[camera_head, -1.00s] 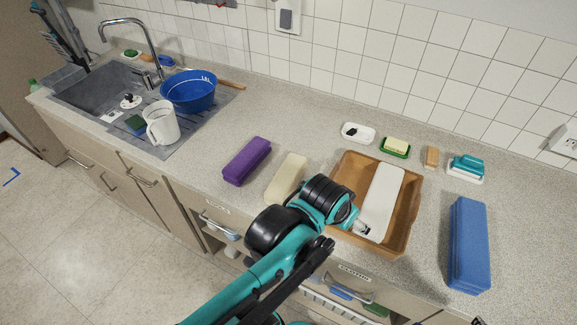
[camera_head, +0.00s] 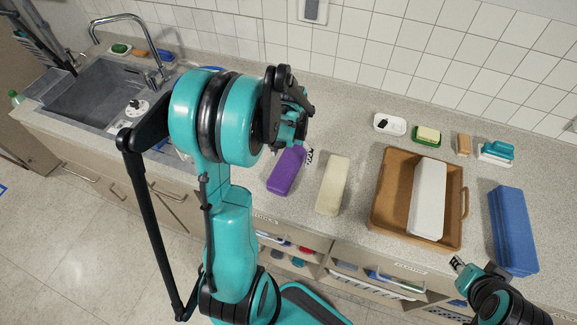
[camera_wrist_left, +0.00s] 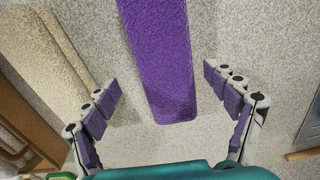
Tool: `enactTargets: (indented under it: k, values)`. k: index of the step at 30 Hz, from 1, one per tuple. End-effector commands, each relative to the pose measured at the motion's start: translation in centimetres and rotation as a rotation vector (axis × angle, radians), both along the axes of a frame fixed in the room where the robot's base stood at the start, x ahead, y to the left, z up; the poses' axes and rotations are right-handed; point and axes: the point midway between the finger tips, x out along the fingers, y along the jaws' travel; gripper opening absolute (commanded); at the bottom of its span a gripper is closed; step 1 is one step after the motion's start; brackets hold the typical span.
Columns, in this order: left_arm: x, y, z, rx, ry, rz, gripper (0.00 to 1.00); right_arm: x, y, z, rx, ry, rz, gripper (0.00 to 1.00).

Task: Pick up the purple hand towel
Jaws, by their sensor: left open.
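The purple hand towel (camera_head: 286,172) is a folded block lying on the counter, left of a cream towel. My left gripper (camera_head: 308,152) is at the towel's far end in the head view and hides part of it. In the left wrist view the purple towel (camera_wrist_left: 162,60) lies between the two spread fingers of my left gripper (camera_wrist_left: 162,85), its near end just short of the palm. The fingers are apart from its sides and the gripper is empty. My right gripper (camera_head: 457,263) is at the lower right, in front of the counter; its jaw state is unclear.
The cream towel (camera_head: 333,185) lies close to the right; it also shows in the left wrist view (camera_wrist_left: 45,70). Farther right are a brown tray (camera_head: 392,180) with a white towel (camera_head: 428,198), and a blue towel (camera_head: 512,230). Soap dishes stand behind. The sink (camera_head: 95,95) is left.

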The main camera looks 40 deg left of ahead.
Motion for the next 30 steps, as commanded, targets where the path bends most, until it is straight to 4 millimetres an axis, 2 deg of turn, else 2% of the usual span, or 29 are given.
enactTargets:
  k: [9, 18, 20, 25, 30]
  values:
    - [-0.6, 0.5, -4.6, 0.0, -0.001, 0.0, 0.86, 0.0, 0.0, -1.5, 0.0, 0.0, 0.0, 0.29]
    - [-0.7, 0.4, -5.0, 0.0, -0.001, 0.0, 0.86, 0.0, 0.0, -1.5, 0.0, 0.0, 0.0, 0.29]
    - [-0.7, 0.4, -5.0, 0.0, -0.001, 0.0, 0.73, 0.0, 0.0, -1.5, 0.0, 0.0, 0.0, 0.29]
    - [-0.7, 0.4, -5.0, 0.001, -0.002, 0.0, 0.28, 0.0, 0.0, -1.5, 0.0, 0.0, 0.0, 0.29]
    - [-0.7, 0.4, -5.0, 0.001, -0.002, 0.0, 0.27, 0.0, 0.0, -1.5, 0.0, 0.0, 0.0, 0.29]
